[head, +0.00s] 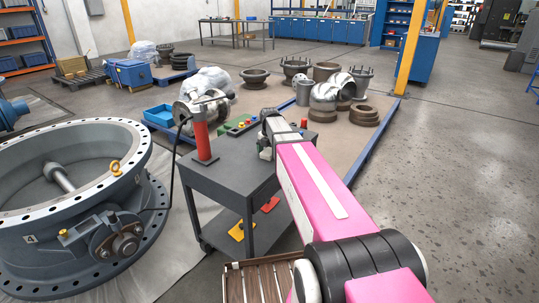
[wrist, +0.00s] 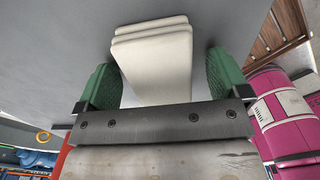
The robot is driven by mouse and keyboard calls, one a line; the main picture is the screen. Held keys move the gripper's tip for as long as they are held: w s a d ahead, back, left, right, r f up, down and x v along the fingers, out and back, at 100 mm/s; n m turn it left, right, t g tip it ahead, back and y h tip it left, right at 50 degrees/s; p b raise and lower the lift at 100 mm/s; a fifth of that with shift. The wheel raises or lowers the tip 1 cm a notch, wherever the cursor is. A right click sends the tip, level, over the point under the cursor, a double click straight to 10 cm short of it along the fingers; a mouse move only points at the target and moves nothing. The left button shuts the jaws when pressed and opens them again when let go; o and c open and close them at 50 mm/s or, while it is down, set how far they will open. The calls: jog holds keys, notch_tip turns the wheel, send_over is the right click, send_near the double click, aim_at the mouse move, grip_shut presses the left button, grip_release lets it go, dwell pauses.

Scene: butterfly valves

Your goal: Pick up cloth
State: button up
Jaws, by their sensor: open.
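The cloth (wrist: 152,62) is a white folded stack lying on the grey top of the cart (head: 235,178). My gripper (wrist: 160,80) is open, with one green-padded finger on each side of the cloth. The cloth lies between the fingers, and a gap shows on both sides near the tips. In the head view my gripper (head: 266,150) is at the far right part of the cart top, low over it. My arm and gripper mostly hide the cloth there.
A red and metal tool (head: 203,140) stands on the cart's left side, with a dark cable hanging down. A green tray (head: 238,130) with coloured parts is at the back of the cart. A large valve ring (head: 75,190) fills the left. Open floor (head: 460,190) lies right.

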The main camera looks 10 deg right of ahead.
aim_at(270, 151)
jog(key=c, duration=1)
jog(key=shift+r, duration=0.15)
jog(key=shift+r, duration=0.55)
notch_tip(270, 151, up, 2)
jog(key=shift+r, duration=0.2)
jog(key=s+a+r, duration=0.5)
jog(key=a+r, duration=0.2)
jog(key=a, duration=0.3)
jog(key=shift+s+a+r, duration=0.15)
jog(key=shift+s+a, duration=0.05)
jog(key=shift+o, duration=0.3)
